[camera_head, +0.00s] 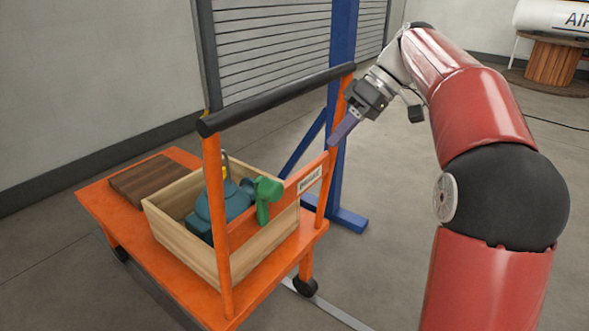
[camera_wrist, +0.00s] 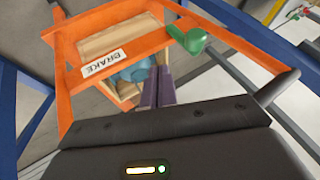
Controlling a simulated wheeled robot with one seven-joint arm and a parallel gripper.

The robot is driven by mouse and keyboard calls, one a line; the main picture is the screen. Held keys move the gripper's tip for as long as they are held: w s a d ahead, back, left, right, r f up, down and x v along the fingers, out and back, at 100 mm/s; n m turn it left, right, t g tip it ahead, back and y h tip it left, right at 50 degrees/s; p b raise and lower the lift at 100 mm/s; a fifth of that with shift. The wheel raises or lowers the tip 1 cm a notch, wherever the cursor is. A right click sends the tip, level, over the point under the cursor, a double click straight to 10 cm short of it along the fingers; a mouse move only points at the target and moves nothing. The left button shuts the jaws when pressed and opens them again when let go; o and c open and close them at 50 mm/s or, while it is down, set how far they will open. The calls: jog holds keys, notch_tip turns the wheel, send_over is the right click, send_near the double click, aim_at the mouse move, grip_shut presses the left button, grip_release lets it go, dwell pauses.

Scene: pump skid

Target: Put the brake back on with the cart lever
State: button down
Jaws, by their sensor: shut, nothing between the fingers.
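The cart lever (camera_head: 264,200) is green and sits on the orange crossbar of the cart (camera_head: 100,205), left of the white BRAKE label (camera_head: 310,181). In the wrist view the lever (camera_wrist: 188,40) is at upper middle, right of the BRAKE label (camera_wrist: 103,63). My gripper (camera_head: 336,141) is shut and empty, its purple fingers pointing down-left near the cart's right upright, right of and above the lever and apart from it. In the wrist view the fingers (camera_wrist: 157,86) are together, below the lever.
The black push handle (camera_head: 280,97) spans the uprights above the crossbar. A wooden crate (camera_head: 180,245) with a teal pump (camera_head: 225,205) and a brown block (camera_head: 150,182) sit on the cart. A blue post (camera_head: 340,40) stands behind.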

jog(key=shift+w+d+r+n, duration=0.1)
jog(key=shift+w+r+n, duration=0.05)
jog(key=shift+w+n, duration=0.15)
jog(key=s+a+f+b, duration=0.1)
jog(key=s+a+f, duration=0.3)
jog(key=a+f, duration=0.3)
jog(key=shift+a+b, duration=0.35)
jog(key=shift+a, duration=0.55)
jog(key=shift+s+f, duration=0.1)
jog(key=shift+s, duration=0.05)
jog(key=shift+s+a+b, duration=0.2)
jog(key=shift+b, duration=0.15)
